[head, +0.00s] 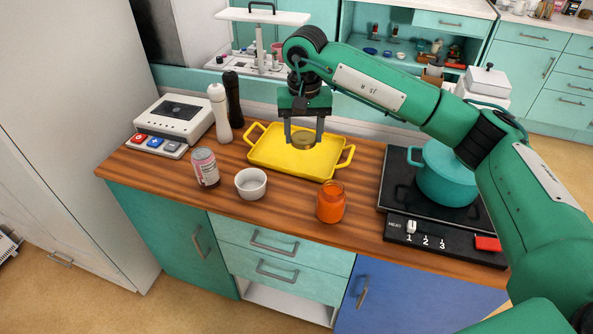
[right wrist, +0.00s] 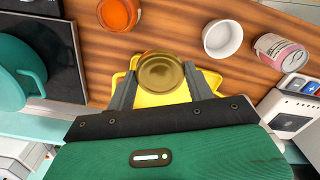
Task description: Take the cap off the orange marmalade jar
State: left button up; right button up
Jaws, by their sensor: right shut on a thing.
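The orange marmalade jar (head: 330,204) stands upright on the wooden counter near its front edge, left of the hob, and its top shows no cap. It also shows in the right wrist view (right wrist: 119,14). My right gripper (head: 304,140) is shut on the gold cap (head: 303,141) and holds it above the yellow tray (head: 262,152), behind and left of the jar. In the right wrist view the round cap (right wrist: 161,73) sits between the two fingers. Whether the cap touches the tray is hard to tell, but it appears above it. My left gripper is not in view.
A white bowl (head: 251,184) and a pink can (head: 205,168) stand left of the jar. White (head: 219,113) and black (head: 233,100) mills stand behind them. A teal pot (head: 447,175) is on the black hob (head: 396,187) at right. Counter between bowl and jar is clear.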

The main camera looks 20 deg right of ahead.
jog(key=shift+w+a+r, duration=0.1)
jog(key=shift+w+r, duration=0.15)
jog(key=shift+w, duration=0.2)
jog(key=shift+w+f+m, duration=0.1)
jog(key=shift+f+m, duration=0.05)
jog(key=shift+m, duration=0.15)
jog(key=p, duration=0.1)
send_over(301, 193)
notch_tip(301, 193, down, 6)
notch_tip(301, 193, down, 9)
jog(key=shift+a+p, duration=0.1)
jog(key=shift+p, duration=0.55)
notch_tip(301, 193, down, 4)
jog(key=shift+f+p, duration=0.1)
jog(key=shift+p, duration=0.25)
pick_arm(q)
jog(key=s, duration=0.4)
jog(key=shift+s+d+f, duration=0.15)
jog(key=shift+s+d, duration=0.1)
pick_arm(e)
jog(key=shift+f, duration=0.15)
pick_arm(q)
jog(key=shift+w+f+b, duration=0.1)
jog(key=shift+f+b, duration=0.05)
jog(key=shift+b, duration=0.15)
pick_arm(e)
jog(key=shift+f, duration=0.1)
